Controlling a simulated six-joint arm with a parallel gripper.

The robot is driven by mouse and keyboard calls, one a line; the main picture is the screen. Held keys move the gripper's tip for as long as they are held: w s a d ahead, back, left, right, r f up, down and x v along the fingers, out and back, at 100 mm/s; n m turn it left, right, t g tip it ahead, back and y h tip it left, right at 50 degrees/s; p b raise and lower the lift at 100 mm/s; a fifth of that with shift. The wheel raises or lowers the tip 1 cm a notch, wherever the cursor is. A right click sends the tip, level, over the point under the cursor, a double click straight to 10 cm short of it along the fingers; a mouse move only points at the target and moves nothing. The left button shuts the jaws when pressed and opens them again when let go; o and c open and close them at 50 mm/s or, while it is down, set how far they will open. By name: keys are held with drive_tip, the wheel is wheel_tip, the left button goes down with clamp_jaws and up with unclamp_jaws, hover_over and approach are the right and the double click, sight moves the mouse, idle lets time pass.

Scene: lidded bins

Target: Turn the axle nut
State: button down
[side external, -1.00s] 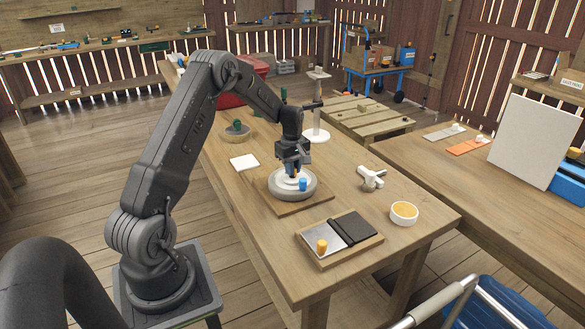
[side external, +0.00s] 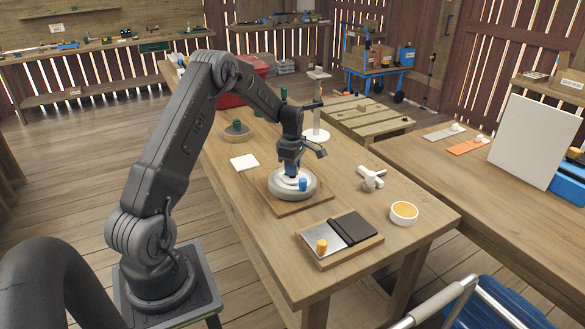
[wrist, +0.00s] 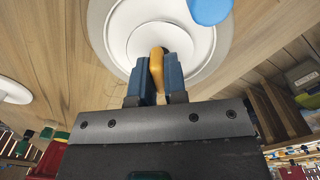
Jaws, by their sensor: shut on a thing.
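A round white and grey wheel (side external: 277,192) lies flat on a wooden board (side external: 309,207) on the table. An orange axle nut (wrist: 157,58) stands at the wheel's pale hub, seen in the wrist view. My gripper (side external: 288,172) points down over the hub. Its two blue-padded fingers (wrist: 160,74) are shut on the nut, one on each side. A blue peg (side external: 303,185) stands on the wheel beside the gripper and shows at the top of the wrist view (wrist: 210,10). In the side view the nut is hidden by my gripper.
A wooden tray (side external: 345,257) with an orange peg (side external: 321,246) lies in front. A white bowl (side external: 404,219) and a white three-armed piece (side external: 371,178) are to the right. A white square (side external: 244,162), a round dish (side external: 237,137) and a white stand (side external: 317,134) are behind.

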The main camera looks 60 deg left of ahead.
idle(0.3)
drive_tip(key=c, duration=1.2)
unclamp_jaws()
drive_tip(key=shift+o, duration=0.2)
wheel_tip(320, 180, up, 14)
drive_tip(key=shift+f, duration=0.1)
